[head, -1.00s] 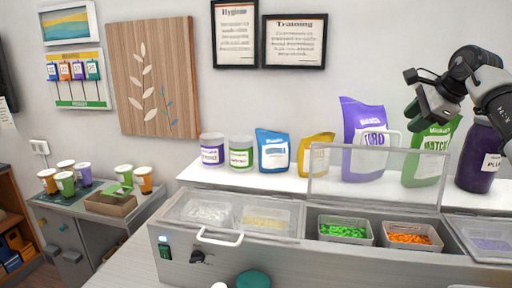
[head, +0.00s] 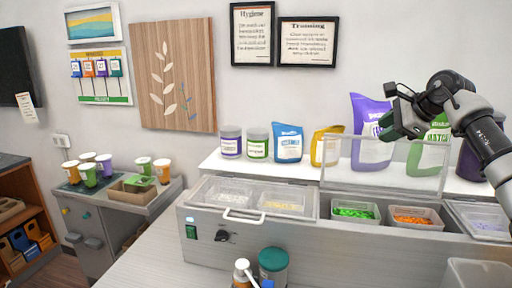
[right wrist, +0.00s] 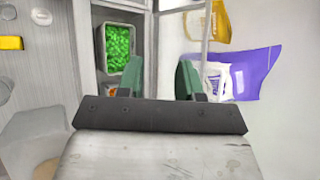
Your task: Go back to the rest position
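My right gripper (head: 392,128) is raised at the right of the head view, in front of the purple taro bag (head: 371,148) and the green matcha bag (head: 428,150). In the right wrist view its two green fingertips (right wrist: 162,78) stand well apart with nothing between them. It is above the topping station (head: 290,240), clear of its raised lid. My left gripper is in neither view.
The station holds tubs of green bits (head: 355,211) and orange bits (head: 412,216) under a raised clear lid (head: 385,165). A teal-lidded jar (head: 273,265) and a bottle (head: 242,272) stand in front. Several cups stand on the sealer cart (head: 150,200) at left.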

